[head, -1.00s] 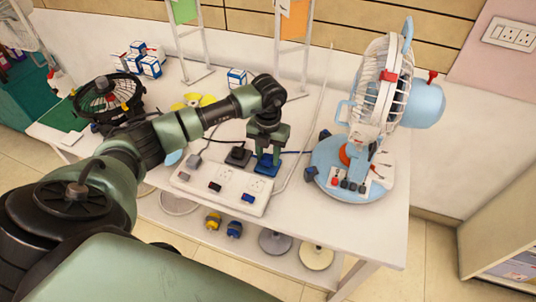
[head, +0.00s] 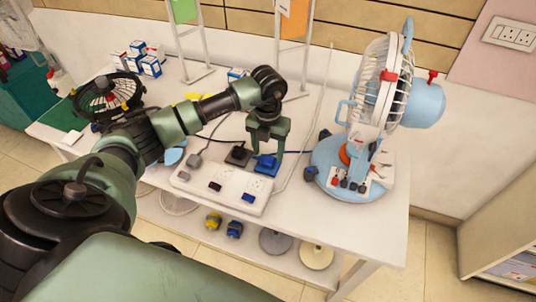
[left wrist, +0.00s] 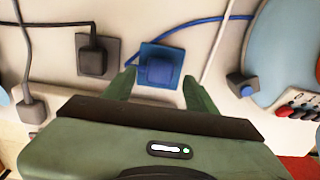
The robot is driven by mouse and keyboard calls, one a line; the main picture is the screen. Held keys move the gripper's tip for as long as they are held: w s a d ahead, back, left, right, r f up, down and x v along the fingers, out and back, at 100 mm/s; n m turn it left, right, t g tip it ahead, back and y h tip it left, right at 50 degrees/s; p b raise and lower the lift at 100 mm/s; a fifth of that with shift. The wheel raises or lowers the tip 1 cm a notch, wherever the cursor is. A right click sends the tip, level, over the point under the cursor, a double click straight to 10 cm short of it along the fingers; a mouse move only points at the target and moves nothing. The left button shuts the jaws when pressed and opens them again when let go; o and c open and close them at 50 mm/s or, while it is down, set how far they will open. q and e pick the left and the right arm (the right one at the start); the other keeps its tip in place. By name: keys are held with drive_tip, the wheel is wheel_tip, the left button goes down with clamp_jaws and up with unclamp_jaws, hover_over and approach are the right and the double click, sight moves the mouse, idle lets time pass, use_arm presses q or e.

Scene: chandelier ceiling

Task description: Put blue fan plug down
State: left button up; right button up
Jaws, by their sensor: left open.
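In the left wrist view the blue plug (left wrist: 161,68) is seen between and just beyond the fingertips. My left gripper (head: 267,148) is open above the plug, its two fingers (left wrist: 157,80) apart on either side. I cannot tell whether the fingers touch it. My right gripper is not in view.
A black plug (head: 238,156) and a grey plug (head: 195,161) sit left of the blue one. A black fan (head: 108,98) and small boxes (head: 150,66) stand at the table's back left. The white table (head: 310,235) has free room in front of the blue fan.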

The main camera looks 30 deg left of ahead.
sight(268, 159)
use_arm(q)
wheel_tip(268, 159, up, 10)
drive_tip(key=b, duration=0.1)
idle(0.7)
